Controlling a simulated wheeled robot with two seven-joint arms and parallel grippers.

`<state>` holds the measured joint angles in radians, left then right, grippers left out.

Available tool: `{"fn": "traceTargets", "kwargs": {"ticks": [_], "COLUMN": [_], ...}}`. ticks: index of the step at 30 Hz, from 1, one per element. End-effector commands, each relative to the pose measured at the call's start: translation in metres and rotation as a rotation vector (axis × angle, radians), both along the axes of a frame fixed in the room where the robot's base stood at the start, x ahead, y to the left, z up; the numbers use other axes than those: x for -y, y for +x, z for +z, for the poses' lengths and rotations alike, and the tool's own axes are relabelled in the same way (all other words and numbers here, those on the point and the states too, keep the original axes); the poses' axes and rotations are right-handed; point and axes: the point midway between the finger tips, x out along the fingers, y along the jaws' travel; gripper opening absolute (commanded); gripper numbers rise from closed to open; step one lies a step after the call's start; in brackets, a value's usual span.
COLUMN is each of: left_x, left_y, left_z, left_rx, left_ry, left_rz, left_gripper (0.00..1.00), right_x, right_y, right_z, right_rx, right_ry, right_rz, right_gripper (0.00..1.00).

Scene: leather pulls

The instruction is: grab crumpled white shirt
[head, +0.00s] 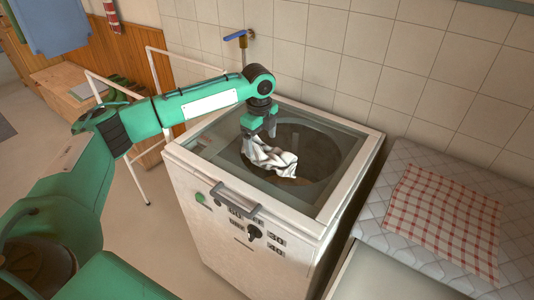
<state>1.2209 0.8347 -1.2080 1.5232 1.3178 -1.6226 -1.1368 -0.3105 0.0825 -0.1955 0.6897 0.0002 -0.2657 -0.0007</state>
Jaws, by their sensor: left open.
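The crumpled white shirt (272,157) is at the opening of the white washing machine (185,170), toward the left side of the round dark drum (320,155). My left gripper (258,130) points down at the upper left end of the shirt. Its jaws are open, and the fingertips are right by the cloth. I cannot tell whether they touch it. The gripper covers part of the shirt's upper edge. My right gripper is not in view.
A glass-like panel (222,170) surrounds the drum opening. A grey handle (236,198) sticks out at the machine's front. A red checked cloth (445,215) lies on a quilted surface at right. A white rack stands behind my left arm, and a blue-handled tap is on the tiled wall.

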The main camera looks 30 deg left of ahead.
Motion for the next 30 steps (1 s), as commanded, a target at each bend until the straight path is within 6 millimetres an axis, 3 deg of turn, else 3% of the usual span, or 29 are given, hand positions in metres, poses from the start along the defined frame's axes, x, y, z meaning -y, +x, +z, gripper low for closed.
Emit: {"fn": "traceTargets", "kwargs": {"ticks": [5, 13, 22, 23, 30], "left_x": [0.001, 0.004, 0.004, 0.004, 0.004], "left_y": [0.000, 0.002, 0.002, 0.002, 0.002], "left_z": [-0.011, -0.050, -0.057, -0.057, -0.057], "left_rx": [-0.002, -0.001, 0.001, 0.001, 0.001], "left_ry": [0.000, 0.000, 0.000, 0.000, 0.000], "left_rz": [0.000, 0.001, 0.000, 0.000, 0.000], "left_gripper": [0.87, 0.87, 0.87, 0.85, 0.38], "right_x": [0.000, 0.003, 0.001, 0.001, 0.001], "right_y": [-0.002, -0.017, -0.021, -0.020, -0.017], "right_z": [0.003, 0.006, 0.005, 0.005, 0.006], "right_rx": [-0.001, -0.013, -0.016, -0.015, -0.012], "right_ry": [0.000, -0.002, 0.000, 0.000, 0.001], "right_rz": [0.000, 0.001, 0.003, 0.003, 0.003], "right_gripper": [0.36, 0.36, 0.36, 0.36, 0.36]}}
